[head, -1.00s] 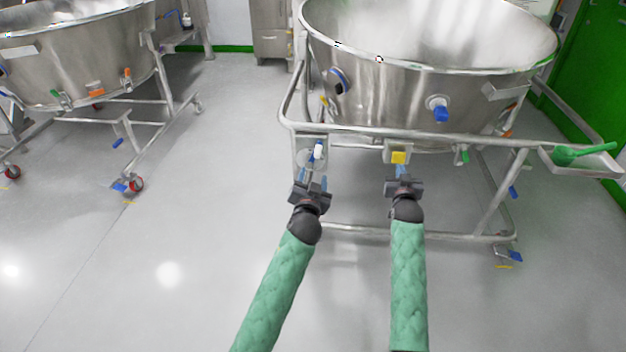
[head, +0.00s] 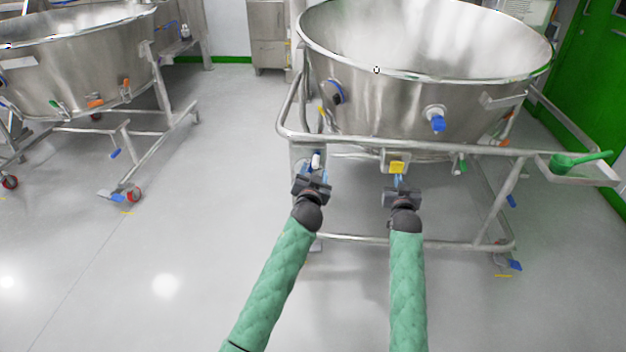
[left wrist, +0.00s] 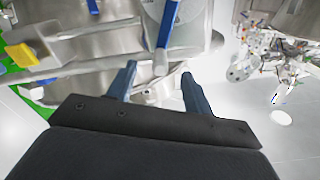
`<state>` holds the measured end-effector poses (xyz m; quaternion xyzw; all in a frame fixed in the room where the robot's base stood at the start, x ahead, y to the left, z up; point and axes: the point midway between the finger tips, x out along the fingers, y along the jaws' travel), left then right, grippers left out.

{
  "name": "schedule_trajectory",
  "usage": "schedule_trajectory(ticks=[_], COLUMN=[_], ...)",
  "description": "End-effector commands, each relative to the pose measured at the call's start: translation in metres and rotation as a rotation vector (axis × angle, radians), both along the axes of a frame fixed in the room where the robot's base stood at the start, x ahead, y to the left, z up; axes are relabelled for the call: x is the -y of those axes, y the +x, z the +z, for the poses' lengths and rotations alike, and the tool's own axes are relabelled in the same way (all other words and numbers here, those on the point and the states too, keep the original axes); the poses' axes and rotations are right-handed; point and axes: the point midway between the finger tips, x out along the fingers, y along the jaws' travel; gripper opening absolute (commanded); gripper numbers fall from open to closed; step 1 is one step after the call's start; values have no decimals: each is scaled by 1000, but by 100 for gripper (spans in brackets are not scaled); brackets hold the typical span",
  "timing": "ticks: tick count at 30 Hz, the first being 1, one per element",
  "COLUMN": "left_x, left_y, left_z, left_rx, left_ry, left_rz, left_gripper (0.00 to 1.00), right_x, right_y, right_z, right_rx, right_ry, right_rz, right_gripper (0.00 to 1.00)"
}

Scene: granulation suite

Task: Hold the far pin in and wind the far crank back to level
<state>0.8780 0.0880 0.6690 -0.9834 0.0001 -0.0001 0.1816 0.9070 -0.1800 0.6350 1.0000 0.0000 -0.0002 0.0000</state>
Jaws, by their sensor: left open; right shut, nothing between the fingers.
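The yellow pin (head: 397,167) sits in a pale block on the near rail of the bowl trolley; it also shows in the left wrist view (left wrist: 22,52). The crank (head: 316,159), with a white grip, is on a plate left of it. In the left wrist view the crank (left wrist: 168,22) has a blue arm, its grip end between and beyond my fingers. My left gripper (head: 313,177) is open just short of the crank, apart from it as far as I can tell. My right gripper (head: 399,181) is shut and empty, its tip at the pin; contact is unclear.
The large steel bowl (head: 380,105) stands above the rail, with a blue-capped port (head: 437,122). A side tray (head: 592,172) holds a green scoop (head: 575,161) at right. A second bowl trolley (head: 70,75) stands at left. The floor (head: 210,190) between is clear.

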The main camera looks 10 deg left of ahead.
Motion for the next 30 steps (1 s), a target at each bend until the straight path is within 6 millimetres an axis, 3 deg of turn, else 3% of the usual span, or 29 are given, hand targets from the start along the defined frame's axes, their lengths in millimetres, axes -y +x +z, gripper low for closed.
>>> schedule_trajectory(ticks=[15, 30], left_x=[0, 0], left_y=[50, 49], left_z=[0, 0], left_rx=[-1, -1], left_ry=[2, 0], left_rz=[0, 0], left_gripper=[51, 51], right_x=[0, 0], right_y=[0, 0], right_z=[0, 0], right_rx=[0, 0], right_ry=[0, 0], right_rz=[0, 0], right_gripper=[0, 0])
